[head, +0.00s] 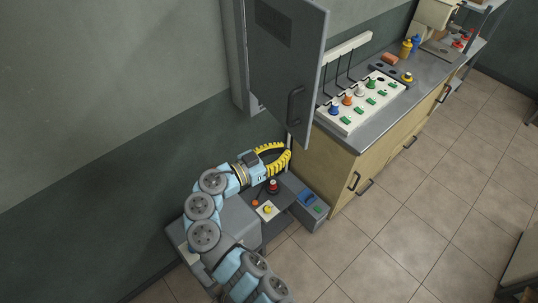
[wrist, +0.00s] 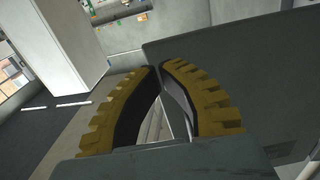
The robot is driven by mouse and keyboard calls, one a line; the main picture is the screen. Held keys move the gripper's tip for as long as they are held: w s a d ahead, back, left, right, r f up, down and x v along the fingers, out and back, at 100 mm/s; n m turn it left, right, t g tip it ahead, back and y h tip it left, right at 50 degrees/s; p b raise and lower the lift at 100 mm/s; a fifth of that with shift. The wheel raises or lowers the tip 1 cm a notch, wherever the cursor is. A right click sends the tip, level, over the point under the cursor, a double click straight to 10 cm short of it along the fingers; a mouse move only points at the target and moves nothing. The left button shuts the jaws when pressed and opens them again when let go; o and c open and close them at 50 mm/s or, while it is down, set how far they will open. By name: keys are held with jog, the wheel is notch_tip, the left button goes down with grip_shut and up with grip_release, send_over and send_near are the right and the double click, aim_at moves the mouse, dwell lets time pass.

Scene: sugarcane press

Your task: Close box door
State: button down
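The box door (head: 283,65) is a grey panel with a dark plate near its top and a dark handle (head: 295,105) near its lower right. It stands open, swung out from the grey box (head: 240,60) on the wall. My gripper (head: 287,150), with yellow ridged fingers, is just below the door's lower edge. In the wrist view, the tips of my gripper (wrist: 159,67) meet, with a gap between the bowed finger middles; nothing is held there. A large grey panel, apparently the door (wrist: 240,50), fills the right behind the fingers. Contact with it cannot be told.
A bench (head: 375,135) right of the door carries a white control panel (head: 362,103) with coloured buttons. A low grey console (head: 305,205) with buttons stands below my gripper.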

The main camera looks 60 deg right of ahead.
aim_at(301, 142)
jog(key=p+x, duration=0.1)
jog(key=x, duration=0.3)
jog(key=shift+d, duration=0.15)
jog(key=shift+s+d, duration=0.1)
jog(key=shift+d, duration=0.1)
